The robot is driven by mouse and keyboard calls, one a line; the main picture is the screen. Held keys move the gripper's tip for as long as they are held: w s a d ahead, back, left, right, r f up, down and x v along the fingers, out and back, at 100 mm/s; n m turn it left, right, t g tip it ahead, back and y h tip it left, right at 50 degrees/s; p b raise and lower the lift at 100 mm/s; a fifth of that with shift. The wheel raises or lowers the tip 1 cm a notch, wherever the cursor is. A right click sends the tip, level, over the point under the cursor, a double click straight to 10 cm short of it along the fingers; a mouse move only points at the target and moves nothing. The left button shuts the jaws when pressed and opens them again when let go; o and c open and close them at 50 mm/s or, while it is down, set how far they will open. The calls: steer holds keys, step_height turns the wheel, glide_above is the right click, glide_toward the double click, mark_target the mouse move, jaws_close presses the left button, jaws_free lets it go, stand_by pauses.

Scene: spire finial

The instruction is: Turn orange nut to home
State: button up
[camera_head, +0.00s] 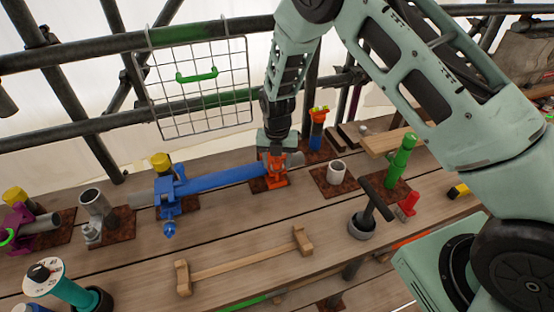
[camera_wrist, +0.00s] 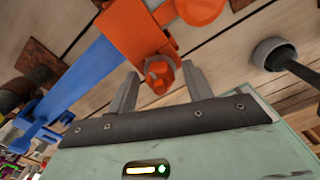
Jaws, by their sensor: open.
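The orange nut (camera_wrist: 158,72) shows at the near end of an orange clamp (camera_wrist: 135,30) in the wrist view. My gripper (camera_wrist: 157,84) is open, with one finger on each side of the nut. Whether the fingers touch it I cannot tell. In the head view the orange clamp (camera_head: 274,170) sits on a rusty plate at the right end of a blue bar (camera_head: 222,179), and my gripper (camera_head: 274,150) is down over it. The nut is hard to make out in the head view.
A blue clamp (camera_head: 168,197) holds the bar's left end. A wooden piece (camera_head: 245,262) lies in front. A wire basket (camera_head: 196,88) hangs behind.

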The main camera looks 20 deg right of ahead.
steer(key=c, duration=1)
steer(key=shift+o, duration=0.2)
